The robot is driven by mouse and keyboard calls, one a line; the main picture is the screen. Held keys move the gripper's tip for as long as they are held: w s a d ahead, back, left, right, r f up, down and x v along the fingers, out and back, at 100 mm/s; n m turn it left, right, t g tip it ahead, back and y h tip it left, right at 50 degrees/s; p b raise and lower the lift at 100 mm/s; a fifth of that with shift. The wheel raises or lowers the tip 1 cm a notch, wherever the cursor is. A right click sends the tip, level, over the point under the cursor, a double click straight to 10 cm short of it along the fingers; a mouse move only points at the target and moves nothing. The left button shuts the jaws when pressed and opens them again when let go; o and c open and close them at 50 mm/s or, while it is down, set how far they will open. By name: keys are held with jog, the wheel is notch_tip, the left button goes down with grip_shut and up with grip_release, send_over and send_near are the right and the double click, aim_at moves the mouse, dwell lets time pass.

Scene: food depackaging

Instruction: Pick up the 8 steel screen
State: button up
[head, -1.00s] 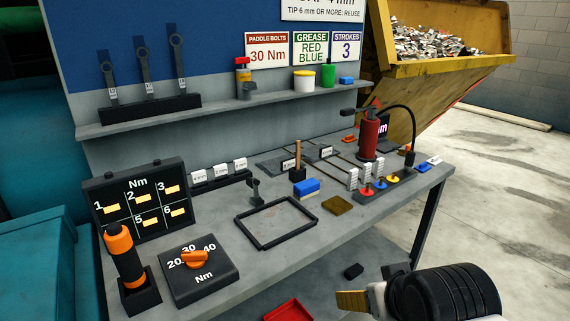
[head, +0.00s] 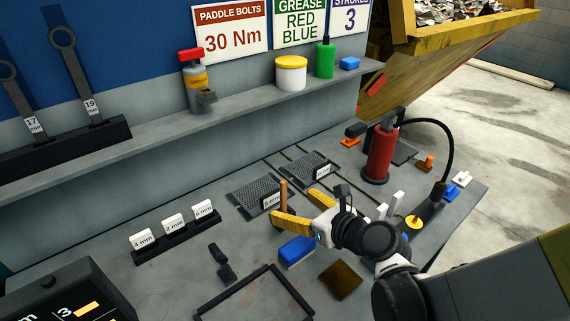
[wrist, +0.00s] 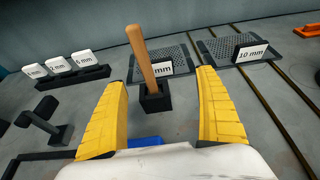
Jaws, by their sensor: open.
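Two grey perforated steel screens lie flat on the bench by the back wall. The left screen (head: 250,195) has a label (head: 271,200) whose number is hard to read; in the wrist view the left screen (wrist: 172,55) has its number hidden behind a wooden handle (wrist: 141,56). The right screen (head: 302,161) is labelled 10 mm; it also shows in the wrist view (wrist: 217,46). My gripper (head: 294,206) is open and empty, in front of the left screen and apart from it. In the wrist view its yellow fingers (wrist: 162,82) frame the handle's black holder (wrist: 154,100).
Left of the screens is a rack (head: 176,241) with white mm tags. A red cylinder with a hose (head: 380,155) stands right. A black frame (head: 255,297) lies in front.

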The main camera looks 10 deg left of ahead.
aim_at(272, 196)
jog(key=b+x, duration=0.1)
jog(key=x, duration=0.3)
jog(key=shift+a+f, duration=0.25)
jog(key=shift+a, duration=0.15)
jog(key=b+x, duration=0.2)
jog(key=x, duration=0.3)
jog(key=shift+w+a+r+b, duration=0.1)
jog(key=shift+w+a+b, duration=0.15)
jog(key=shift+b, duration=0.05)
jog(key=shift+r, duration=0.1)
jog(key=shift+c, duration=0.2)
jog(key=c, duration=1.5)
jog(key=shift+o, duration=0.2)
